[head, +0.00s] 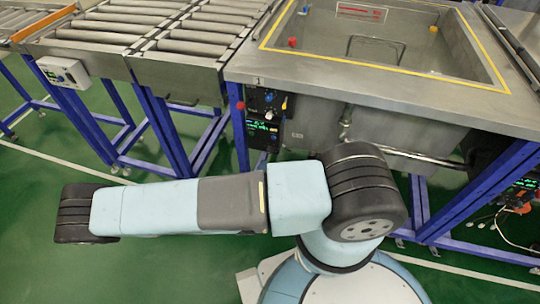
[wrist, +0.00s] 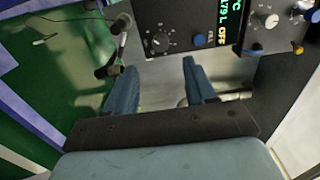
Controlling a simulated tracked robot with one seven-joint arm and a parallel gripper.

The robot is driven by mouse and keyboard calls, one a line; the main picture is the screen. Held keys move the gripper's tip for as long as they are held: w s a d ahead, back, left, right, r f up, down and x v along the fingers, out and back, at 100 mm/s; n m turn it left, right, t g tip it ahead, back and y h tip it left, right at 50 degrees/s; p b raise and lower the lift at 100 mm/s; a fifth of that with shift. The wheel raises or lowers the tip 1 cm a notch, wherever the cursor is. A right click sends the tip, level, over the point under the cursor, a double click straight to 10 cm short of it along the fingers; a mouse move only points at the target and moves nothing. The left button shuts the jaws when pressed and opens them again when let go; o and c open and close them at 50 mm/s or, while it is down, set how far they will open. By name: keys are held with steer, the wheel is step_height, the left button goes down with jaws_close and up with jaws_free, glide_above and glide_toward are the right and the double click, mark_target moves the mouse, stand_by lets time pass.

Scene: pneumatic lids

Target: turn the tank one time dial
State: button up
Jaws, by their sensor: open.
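A dark control panel (wrist: 178,22) with a round black dial (wrist: 160,42) ringed by white marks shows at the top of the wrist view. Green and yellow digits are lit beside it. I cannot read the labels, so I cannot tell whether this is the tank one time dial. My gripper (wrist: 158,67) is open and empty, its two blue-grey fingers pointing toward the panel. The dial appears between and beyond the fingertips, apart from them. In the head view, control boxes (head: 265,101) hang on the front of the steel tank (head: 300,75); my gripper does not show there.
A second panel in the wrist view carries a beige knob (wrist: 267,19) and a blue knob (wrist: 298,12). A dark pipe fitting (wrist: 108,70) lies left of the fingers. Roller conveyors (head: 150,30) on blue legs stand left of the tank. Green floor is open in front.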

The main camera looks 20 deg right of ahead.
mark_target(270, 152)
steer(key=x, duration=0.8)
steer(key=shift+w+d, duration=0.15)
steer(key=shift+w, duration=0.05)
steer(key=c, duration=1)
steer(key=shift+d, duration=0.2)
jaws_close()
steer(key=shift+a, duration=0.15)
